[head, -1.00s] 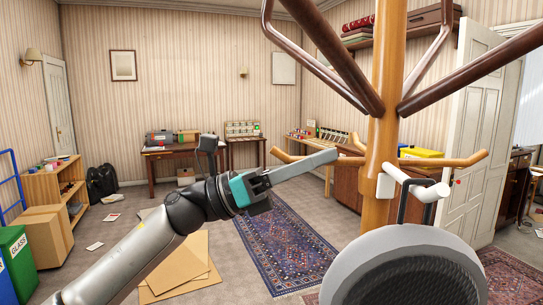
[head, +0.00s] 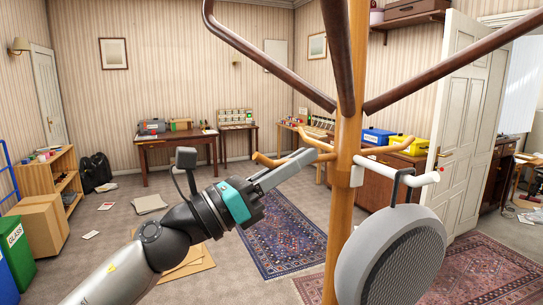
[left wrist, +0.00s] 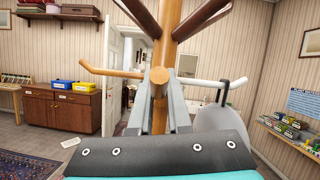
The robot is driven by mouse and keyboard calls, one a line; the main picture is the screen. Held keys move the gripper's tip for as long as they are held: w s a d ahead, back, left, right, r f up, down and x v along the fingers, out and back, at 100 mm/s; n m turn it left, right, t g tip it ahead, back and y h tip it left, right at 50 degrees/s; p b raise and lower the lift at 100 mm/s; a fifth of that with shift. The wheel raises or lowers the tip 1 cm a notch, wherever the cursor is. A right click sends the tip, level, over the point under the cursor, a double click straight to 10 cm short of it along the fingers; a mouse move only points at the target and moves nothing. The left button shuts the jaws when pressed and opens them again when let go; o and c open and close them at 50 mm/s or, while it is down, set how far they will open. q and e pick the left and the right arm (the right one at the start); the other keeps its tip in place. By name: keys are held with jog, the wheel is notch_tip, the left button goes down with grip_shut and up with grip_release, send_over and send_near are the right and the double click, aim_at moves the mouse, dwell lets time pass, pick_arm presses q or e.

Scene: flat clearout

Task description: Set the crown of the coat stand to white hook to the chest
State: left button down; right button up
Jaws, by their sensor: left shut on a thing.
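The coat stand's wooden pole (head: 342,205) rises right of centre in the head view. A white hook (head: 426,178) on its crown points right and slightly toward me. A round grey thing (head: 395,262) hangs from it by a dark loop. My left gripper (head: 314,154) is shut on a wooden crown hook; in the left wrist view that hook's round end (left wrist: 160,76) faces the camera between the fingers. Another wooden hook (left wrist: 110,71) points left there, the white hook (left wrist: 215,82) right. The brown chest (head: 377,182) stands behind the stand. My right gripper is not in view.
Dark upper arms (head: 270,62) spread from the pole above. A blue box (head: 376,136) and a yellow box (head: 410,145) are on the chest. An open white door (head: 462,130) stands at right. A patterned rug (head: 282,235) and flat cardboard lie on the floor.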

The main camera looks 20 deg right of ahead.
pick_arm(q)
jog(key=shift+s, duration=0.1)
jog(key=shift+f, duration=0.1)
dwell(0.3)
jog(key=c, duration=0.9)
grip_release()
jog(key=shift+o, duration=0.2)
jog(key=shift+a, duration=0.1)
jog(key=b+v, duration=0.5)
jog(key=v, duration=1)
jog(key=shift+s, duration=0.1)
